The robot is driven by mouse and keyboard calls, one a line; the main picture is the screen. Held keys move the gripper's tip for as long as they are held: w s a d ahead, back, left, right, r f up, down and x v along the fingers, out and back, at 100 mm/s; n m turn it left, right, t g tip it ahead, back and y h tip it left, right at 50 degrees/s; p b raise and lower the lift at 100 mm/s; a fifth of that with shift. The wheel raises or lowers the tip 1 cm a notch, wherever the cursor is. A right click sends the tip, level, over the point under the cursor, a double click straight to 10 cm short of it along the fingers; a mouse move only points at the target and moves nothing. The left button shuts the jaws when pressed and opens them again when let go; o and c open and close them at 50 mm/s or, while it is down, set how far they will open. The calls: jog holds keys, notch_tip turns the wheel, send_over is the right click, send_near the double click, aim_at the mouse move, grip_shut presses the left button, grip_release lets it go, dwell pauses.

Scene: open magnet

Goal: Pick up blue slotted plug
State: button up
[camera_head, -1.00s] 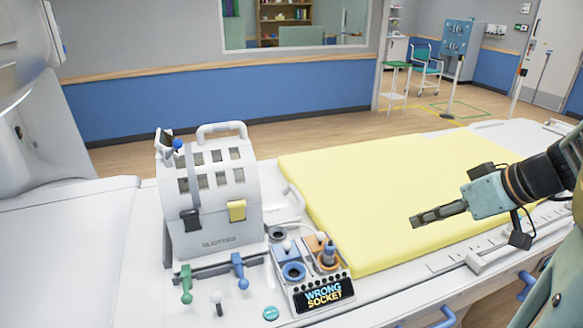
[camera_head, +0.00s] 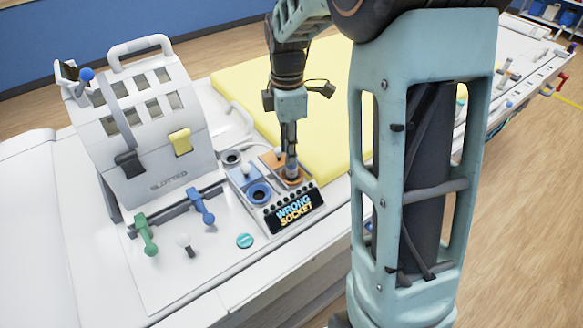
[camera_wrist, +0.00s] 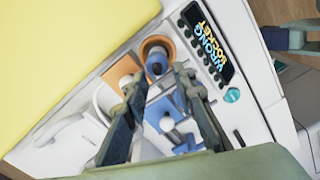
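The blue plug (camera_wrist: 156,62) stands in the round orange socket (camera_wrist: 150,44) in the wrist view. In the head view my fingers hide most of it, and the orange socket's rim (camera_head: 291,181) shows below them. My gripper (camera_head: 290,164) points down over this socket. In the wrist view my gripper (camera_wrist: 160,76) is open, with a finger on each side of the plug's near end. Gaps show between plug and fingers; I cannot tell how deep the fingertips reach. Any slot on the plug is too small to make out.
A blue socket (camera_head: 258,193) and a grey socket (camera_head: 232,158) sit beside the orange one, above a "WRONG SOCKET" display (camera_head: 295,210). A white slotted box (camera_head: 170,187) stands left, with green (camera_head: 146,236) and blue (camera_head: 202,206) levers before it. A yellow mat (camera_head: 240,87) lies behind.

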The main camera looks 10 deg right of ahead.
aim_at(291, 166)
jog(key=shift+d+f, duration=0.15)
jog(key=shift+f, duration=1.45)
jog(key=shift+d+f, duration=0.15)
jog(key=shift+f, duration=1.4)
jog(key=shift+c, duration=0.4)
jog(key=shift+w, duration=0.1)
grip_shut()
